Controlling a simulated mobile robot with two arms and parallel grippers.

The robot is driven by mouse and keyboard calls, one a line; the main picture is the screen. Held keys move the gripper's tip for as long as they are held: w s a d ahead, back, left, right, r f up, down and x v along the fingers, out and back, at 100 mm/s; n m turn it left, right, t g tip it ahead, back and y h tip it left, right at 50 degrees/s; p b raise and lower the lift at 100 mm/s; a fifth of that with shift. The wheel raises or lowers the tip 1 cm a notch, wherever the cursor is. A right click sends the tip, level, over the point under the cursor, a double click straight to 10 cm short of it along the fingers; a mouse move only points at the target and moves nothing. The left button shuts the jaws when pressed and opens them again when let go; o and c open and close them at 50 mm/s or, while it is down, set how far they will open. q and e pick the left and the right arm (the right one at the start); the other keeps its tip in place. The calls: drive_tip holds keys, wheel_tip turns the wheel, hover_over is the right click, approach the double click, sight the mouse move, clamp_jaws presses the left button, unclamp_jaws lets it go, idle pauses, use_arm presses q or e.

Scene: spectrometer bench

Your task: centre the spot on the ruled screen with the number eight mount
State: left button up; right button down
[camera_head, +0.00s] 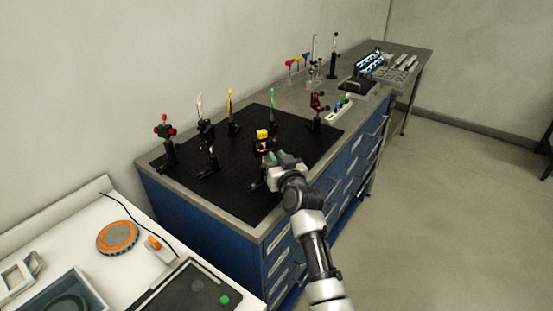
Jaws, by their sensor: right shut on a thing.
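My right gripper (269,159) reaches in over the front of the black optical board and is shut on a small part at the yellow-topped mount (262,134). The gripper hides the lower front of this mount, and exactly which part it holds is too small to tell. No number can be read on any mount, so I cannot tell if this is number eight. The ruled screen and a light spot cannot be made out for certain. My left gripper is not in view.
Mounts with red knobs stand at the board's left (166,130) and right (317,104). Slim posts with yellow (229,98) and green (272,97) tops stand behind. The black board (245,200) is bare at its front. A white table (80,225) is at lower left.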

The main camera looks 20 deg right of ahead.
drive_tip(key=shift+m+p, duration=1.25)
drive_tip(key=shift+m, duration=2.15)
drive_tip(key=shift+m, duration=0.3)
drive_tip(key=c, duration=1.1)
unclamp_jaws()
drive_tip(key=shift+o, duration=0.2)
drive_tip(key=shift+s, duration=0.1)
